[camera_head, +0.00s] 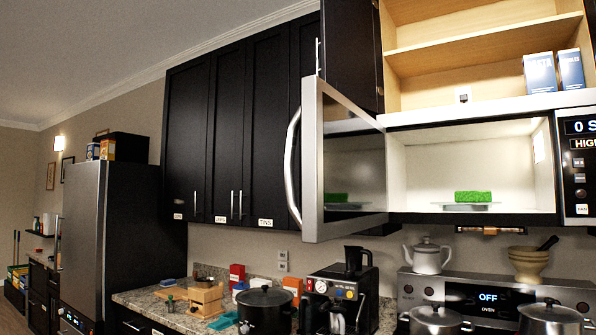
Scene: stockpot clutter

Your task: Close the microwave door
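The microwave door (350,165) stands wide open, swung out to the left of the microwave and toward me. Its curved silver handle (291,168) is on the outer left edge. The lit microwave cavity (420,170) is open to view, with a green sponge-like block (473,197) on a glass plate (466,207) inside. The control panel (579,165) is at the right edge. My gripper is not in view.
An open cabinet (450,57) with shelves and boxes is above the microwave. Below are a coffee machine (340,290), a dark pot (265,308) on the counter and a stove (490,294) with a kettle (427,257). Dark closed cabinets (232,130) stand behind the door.

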